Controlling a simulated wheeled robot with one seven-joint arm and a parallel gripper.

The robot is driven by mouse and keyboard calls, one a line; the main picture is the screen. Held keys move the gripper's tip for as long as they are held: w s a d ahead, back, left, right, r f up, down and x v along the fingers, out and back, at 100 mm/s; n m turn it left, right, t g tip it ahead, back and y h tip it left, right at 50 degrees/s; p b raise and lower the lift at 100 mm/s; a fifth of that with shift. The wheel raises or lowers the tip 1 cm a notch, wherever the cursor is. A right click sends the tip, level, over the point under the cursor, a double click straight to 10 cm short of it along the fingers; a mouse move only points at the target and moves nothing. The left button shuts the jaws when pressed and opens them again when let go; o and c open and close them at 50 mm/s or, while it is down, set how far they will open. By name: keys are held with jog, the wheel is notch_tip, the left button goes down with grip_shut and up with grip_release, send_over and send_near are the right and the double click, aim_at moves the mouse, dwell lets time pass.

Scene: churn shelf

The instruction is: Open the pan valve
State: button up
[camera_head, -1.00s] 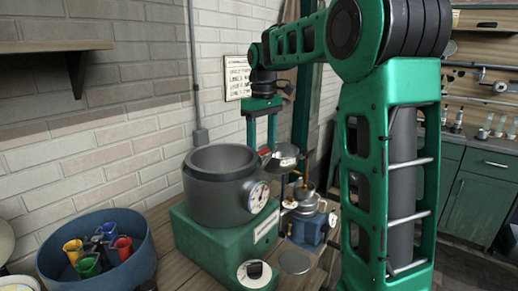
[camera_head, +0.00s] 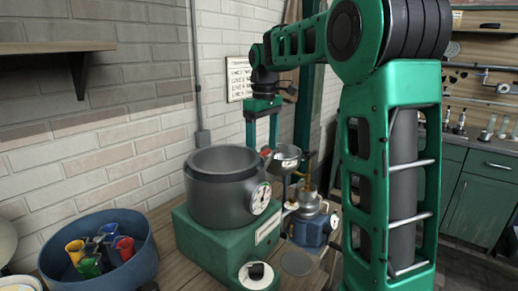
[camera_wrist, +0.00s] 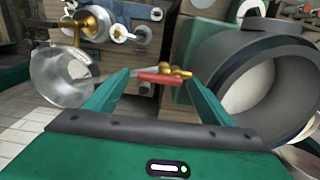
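Contact cannot be told.
The pan sits on a green base (camera_head: 213,243) with a black knob (camera_head: 256,271). A blue tub (camera_head: 139,258) with coloured cups stands at left. A brick wall lies behind.

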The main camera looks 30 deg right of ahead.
aim_at(263, 151)
notch_tip(263, 151, up, 11)
jog(key=shift+f, duration=0.2)
dwell(0.7)
dwell(0.5)
